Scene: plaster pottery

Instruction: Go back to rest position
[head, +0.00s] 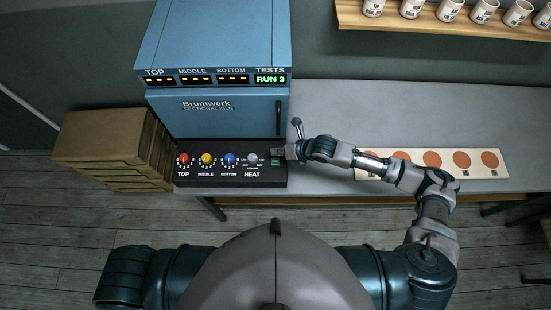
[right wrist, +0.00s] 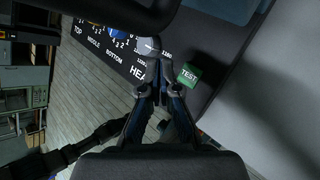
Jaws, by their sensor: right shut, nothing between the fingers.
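My right gripper (head: 284,152) is at the right end of the kiln's black control panel (head: 230,170), close to the green TEST button (head: 275,162) and the grey HEAT knob (head: 252,158). Its fingers are shut and empty. In the right wrist view the closed fingers (right wrist: 158,92) point toward the HEAT knob (right wrist: 148,46), with the TEST button (right wrist: 189,75) just to their right. I cannot tell whether they touch the panel. My left gripper is not in view.
The blue kiln (head: 220,110) stands behind the panel, its display reading RUN 3. A strip with orange discs (head: 432,160) lies under and beyond my right forearm on the grey table (head: 400,105). Brown boxes (head: 110,140) stand at left. A shelf (head: 440,22) holds white cups.

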